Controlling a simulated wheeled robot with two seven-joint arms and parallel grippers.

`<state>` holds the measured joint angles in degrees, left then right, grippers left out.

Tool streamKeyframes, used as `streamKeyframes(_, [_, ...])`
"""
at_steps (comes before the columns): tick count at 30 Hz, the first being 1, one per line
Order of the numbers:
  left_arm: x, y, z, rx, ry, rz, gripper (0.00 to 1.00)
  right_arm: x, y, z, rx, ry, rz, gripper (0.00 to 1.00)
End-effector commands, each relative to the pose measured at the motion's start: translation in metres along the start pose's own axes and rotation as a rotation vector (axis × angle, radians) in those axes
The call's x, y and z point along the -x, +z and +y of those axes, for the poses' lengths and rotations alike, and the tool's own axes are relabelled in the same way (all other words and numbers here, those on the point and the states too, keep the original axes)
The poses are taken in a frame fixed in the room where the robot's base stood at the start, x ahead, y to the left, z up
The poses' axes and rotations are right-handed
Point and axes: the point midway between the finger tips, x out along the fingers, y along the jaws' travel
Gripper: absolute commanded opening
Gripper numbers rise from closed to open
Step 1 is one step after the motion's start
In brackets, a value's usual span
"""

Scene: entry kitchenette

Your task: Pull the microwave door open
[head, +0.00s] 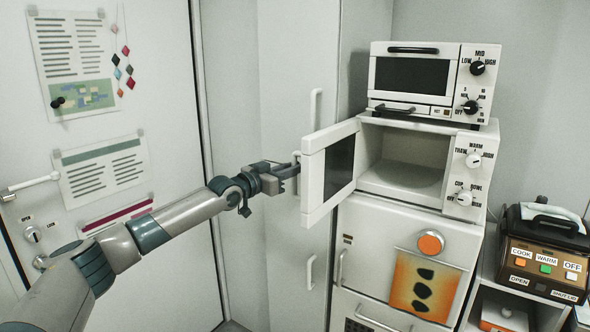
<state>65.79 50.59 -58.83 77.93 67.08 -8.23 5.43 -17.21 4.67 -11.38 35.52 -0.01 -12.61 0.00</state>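The white microwave (448,138) stands on the lower cabinet, with two dials on its right panel. Its door (315,185) is swung wide open to the left, its dark window facing the cavity (405,178), which looks empty. The door's handle (296,157) shows at the outer left edge of the door. My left gripper (291,169) is at this handle, overlapping it in the head view; its fingertips are partly hidden, so its grip on the handle is unclear. My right gripper is not in view.
A smaller toaster oven (428,80) sits on top of the microwave. A tall white cabinet (300,80) with vertical handles stands behind the open door. A white door with papers (100,170) is at left. A brown cooker (545,250) stands on the right.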

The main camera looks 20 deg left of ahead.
Motion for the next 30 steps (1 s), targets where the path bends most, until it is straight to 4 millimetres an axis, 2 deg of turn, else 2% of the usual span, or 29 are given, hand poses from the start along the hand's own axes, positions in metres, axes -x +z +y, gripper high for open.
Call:
streamKeyframes(2, [-0.001, -0.002, 0.002, 0.000, 0.002, 0.003, 0.00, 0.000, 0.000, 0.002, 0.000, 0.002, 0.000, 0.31])
streamKeyframes(3, [-0.001, -0.002, 0.002, 0.000, 0.003, 0.003, 0.19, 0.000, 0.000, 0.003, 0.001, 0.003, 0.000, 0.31])
streamKeyframes(4, [-0.001, -0.002, 0.002, 0.000, 0.003, 0.003, 0.22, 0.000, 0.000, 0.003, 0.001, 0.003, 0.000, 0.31])
streamKeyframes(14, [0.000, -0.001, 0.001, 0.000, 0.001, 0.001, 0.22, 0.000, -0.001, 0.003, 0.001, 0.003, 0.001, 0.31])
streamKeyframes(20, [0.008, 0.002, 0.001, 0.002, 0.002, 0.000, 0.22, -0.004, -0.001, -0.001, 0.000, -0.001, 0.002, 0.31])
streamKeyframes(26, [0.029, 0.003, 0.001, -0.001, 0.001, 0.000, 0.22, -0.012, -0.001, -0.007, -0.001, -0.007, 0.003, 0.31])
streamKeyframes(30, [0.054, 0.005, 0.001, -0.001, 0.002, 0.000, 0.22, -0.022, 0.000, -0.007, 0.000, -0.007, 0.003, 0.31])
